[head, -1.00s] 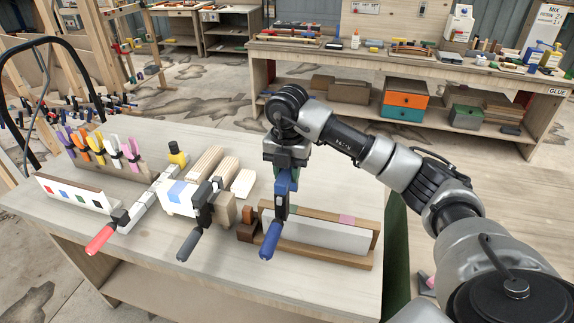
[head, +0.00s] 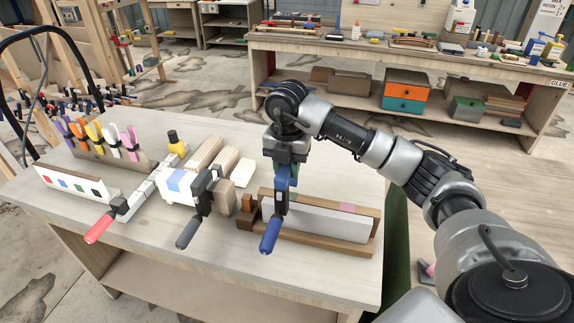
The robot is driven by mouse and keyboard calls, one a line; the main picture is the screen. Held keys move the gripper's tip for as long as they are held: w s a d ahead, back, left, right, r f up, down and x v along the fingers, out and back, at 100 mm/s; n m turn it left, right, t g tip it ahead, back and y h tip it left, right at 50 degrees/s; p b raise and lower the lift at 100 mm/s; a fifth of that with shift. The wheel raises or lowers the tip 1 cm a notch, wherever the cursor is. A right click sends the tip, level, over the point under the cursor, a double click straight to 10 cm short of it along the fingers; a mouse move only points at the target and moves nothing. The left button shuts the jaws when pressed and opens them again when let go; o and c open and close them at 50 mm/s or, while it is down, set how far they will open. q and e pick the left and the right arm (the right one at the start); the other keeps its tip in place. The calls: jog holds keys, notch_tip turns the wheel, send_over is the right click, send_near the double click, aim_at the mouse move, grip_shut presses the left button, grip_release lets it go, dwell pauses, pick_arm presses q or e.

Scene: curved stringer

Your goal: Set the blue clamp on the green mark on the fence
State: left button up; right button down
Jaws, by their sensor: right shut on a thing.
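My right gripper (head: 286,157) is shut on the blue clamp (head: 281,188). The clamp hangs upright, its blue handle (head: 270,235) low and toward me. It overlaps the left end of the wooden fence (head: 368,226), which has a pale front face and a pink mark (head: 347,207) on its top edge. I cannot tell whether the clamp touches the fence. No green mark shows on this fence; the clamp and gripper cover part of its left end. A white board (head: 70,185) at the left bears small coloured squares, one of them green. My left gripper is out of view.
A clamp with a dark handle (head: 188,232) grips a pale block left of the fence. A red-handled clamp (head: 98,228) lies farther left. The bench's front strip is clear.

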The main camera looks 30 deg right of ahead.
dwell(0.4)
jog(key=shift+f+b, duration=1.2)
jog(key=shift+f, duration=0.5)
jog(key=shift+f, duration=0.2)
jog(key=shift+f+b, duration=1.05)
jog(key=shift+f, duration=0.25)
jog(key=shift+f+b, duration=0.35)
jog(key=shift+f, duration=0.2)
